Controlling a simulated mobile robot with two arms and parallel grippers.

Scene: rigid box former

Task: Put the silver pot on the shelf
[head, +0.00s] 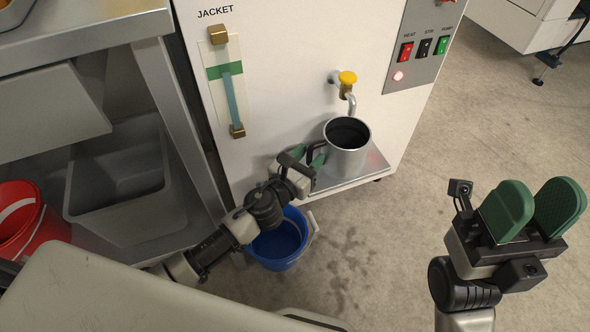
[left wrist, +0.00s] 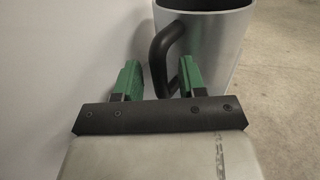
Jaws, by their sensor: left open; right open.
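The silver pot (head: 346,158) stands upright on a small metal shelf (head: 362,174) on the front of the white machine, below a tap with a yellow knob (head: 347,77). Its black handle points left, towards my left gripper (head: 308,156). In the left wrist view the pot (left wrist: 222,45) is ahead and to the right. Its handle (left wrist: 160,55) reaches between the two green fingers of my left gripper (left wrist: 160,82), which are apart; I cannot tell whether they touch it. My right gripper (head: 533,208) is open and empty above the floor at the right.
A blue bucket (head: 279,245) stands on the floor under my left arm. At the left, a metal rack (head: 160,90) holds a grey bin (head: 115,185) and a red bucket (head: 30,215). The machine has a control panel (head: 424,45).

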